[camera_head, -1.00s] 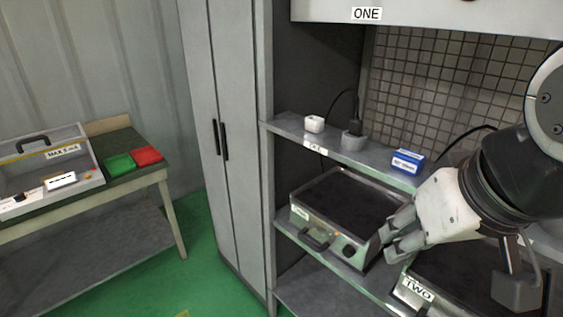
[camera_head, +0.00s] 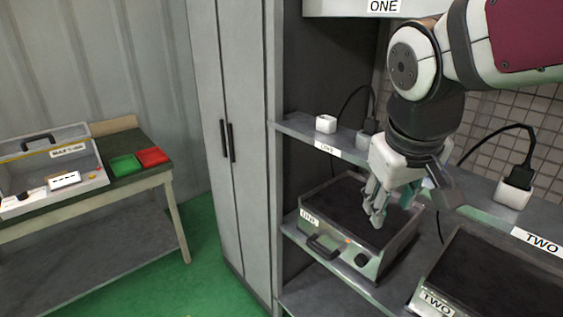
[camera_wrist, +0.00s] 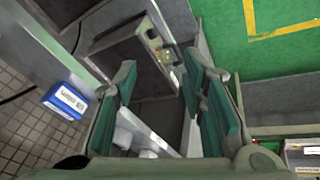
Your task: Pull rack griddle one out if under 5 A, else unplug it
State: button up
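Griddle one (camera_head: 341,204) is a metal box with a dark top on the rack's lower shelf. Its front has a ONE label, a dark handle (camera_head: 325,247), an orange light and a black knob (camera_head: 361,259). Its black plug (camera_head: 370,126) stands in a grey socket (camera_head: 363,139) on the upper shelf, with its cable attached. My gripper (camera_head: 376,218) is over the right part of the griddle in the head view, pointing down. The wrist view shows its fingers (camera_wrist: 160,75) apart with nothing held. I cannot tell whether they touch the griddle.
A white cube (camera_head: 326,123) sits on the upper shelf. A blue box (camera_wrist: 65,101) shows in the wrist view. Griddle two (camera_head: 500,275) is at right; a plug (camera_head: 519,177) stands above it. The left table holds a meter case (camera_head: 84,169), green tray (camera_head: 124,165) and red tray (camera_head: 152,156).

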jog(key=w+a+f+n+g+b, duration=0.1)
jog(key=w+f+n+b, duration=0.1)
jog(key=w+f, duration=0.5)
jog(key=w+a+f+n+g+b, duration=0.15)
jog(key=w+f, duration=0.35)
jog(key=w, duration=0.5)
jog(key=n+b, duration=0.2)
jog(key=b, duration=0.2)
send_near(316, 247)
jog(key=x, duration=0.9)
jog(key=shift+p, duration=0.35)
grip_shut()
